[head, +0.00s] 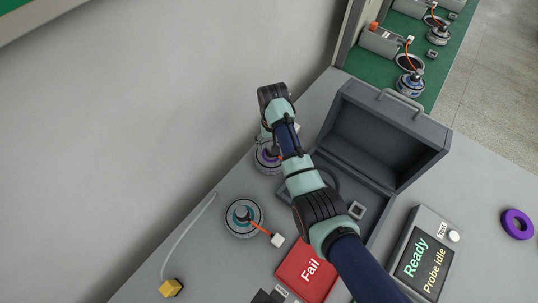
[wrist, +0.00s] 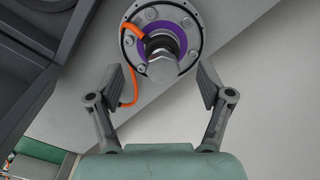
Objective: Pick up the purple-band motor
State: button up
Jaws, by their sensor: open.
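The purple-band motor (wrist: 186,40) shows at the top of the wrist view, a round grey hub with a purple ring, a central shaft with a nut and an orange cable. In the head view the purple-band motor (head: 266,156) stands on the table near the wall, partly hidden by my arm. My gripper (wrist: 164,84) is open, its two fingers apart on either side below the shaft, with nothing between the pads. In the head view the fingers are hidden behind my wrist. I cannot tell the exact height above the motor.
A teal-band motor (head: 243,216) with an orange cable stands nearer the front. An open grey case (head: 437,146) is right of my arm. The wall (head: 150,120) is close at left.

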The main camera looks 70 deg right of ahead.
jog(key=f, duration=0.2)
jog(key=f+b, duration=0.1)
jog(key=f, duration=0.2)
jog(key=shift+w+d+f+b, duration=0.1)
jog(key=shift+w+b, duration=0.1)
jog(key=shift+b, duration=0.1)
grip_shut()
